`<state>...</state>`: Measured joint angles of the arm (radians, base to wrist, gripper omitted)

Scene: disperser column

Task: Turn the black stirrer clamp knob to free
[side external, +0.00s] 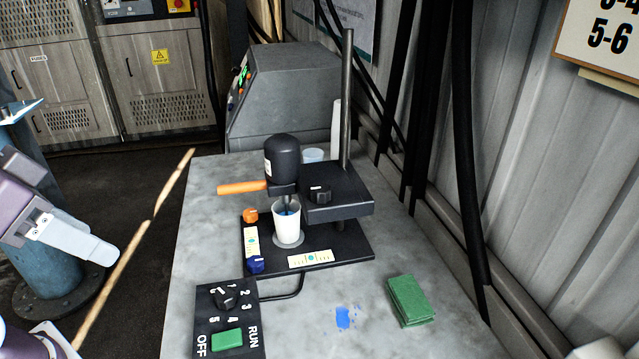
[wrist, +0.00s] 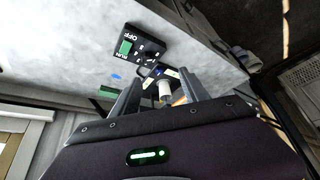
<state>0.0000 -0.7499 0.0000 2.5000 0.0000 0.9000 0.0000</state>
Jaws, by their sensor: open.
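The black clamp knob (side external: 320,194) with a white mark sits on top of the dark carriage block (side external: 345,205) on the disperser's upright post. The black stirrer motor (side external: 282,157) stands upright beside it, its shaft reaching into a white cup (side external: 288,225). My gripper (side external: 95,300) is at the left edge of the side view, off the bench and well apart from the knob. In the wrist view my gripper (wrist: 162,76) has its two fingers apart with nothing held; the cup (wrist: 164,91) shows beyond them. I cannot make out the clamp knob there.
An orange handle (side external: 242,187) sticks out left of the motor. Orange (side external: 250,215) and blue (side external: 256,264) knobs sit on the base. A control box (side external: 215,338) with a dial stands in front. A green cloth (side external: 408,300) and blue spill (side external: 345,317) lie on the bench.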

